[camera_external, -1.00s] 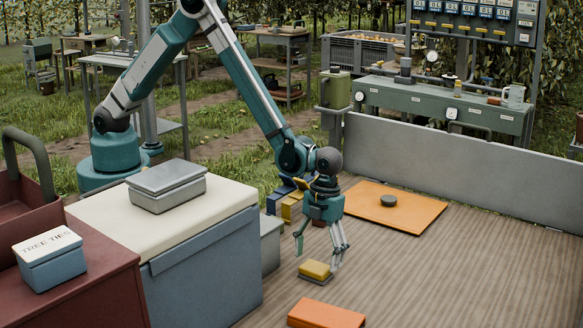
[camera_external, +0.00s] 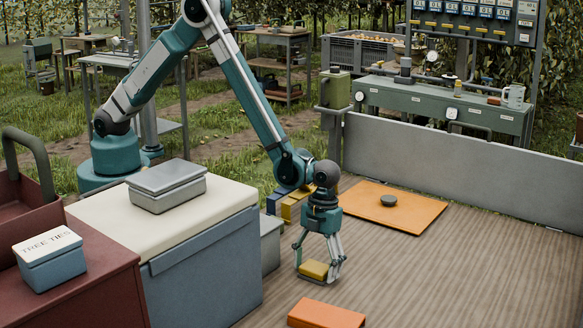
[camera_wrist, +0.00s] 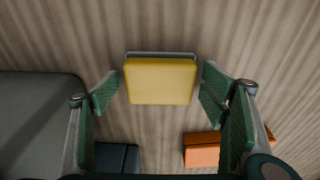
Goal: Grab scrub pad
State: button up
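The scrub pad (camera_external: 314,270) is a yellow block with a dark grey layer under it, lying on the wooden deck. It also shows in the wrist view (camera_wrist: 160,82), at upper centre. My gripper (camera_external: 318,270) points down over the pad, with its fingers on either side of it near the deck. In the wrist view the green-padded fingers (camera_wrist: 158,95) are apart, with the pad between them. A narrow gap shows on each side of the pad, so the gripper is open and not closed on it.
An orange block (camera_external: 326,314) lies on the deck in front. A blue-grey chest (camera_external: 205,262) with a cream top stands close on the left. An orange mat (camera_external: 408,220) with a dark round disc (camera_external: 389,200) lies behind right. The deck to the right is clear.

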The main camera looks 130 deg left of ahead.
aim_at(316, 266)
jog(key=c, duration=0.8)
jog(key=shift+o, duration=0.2)
jog(key=shift+r, duration=0.15)
jog(key=shift+r+p, duration=1.1)
jog(key=shift+r, duration=3.8)
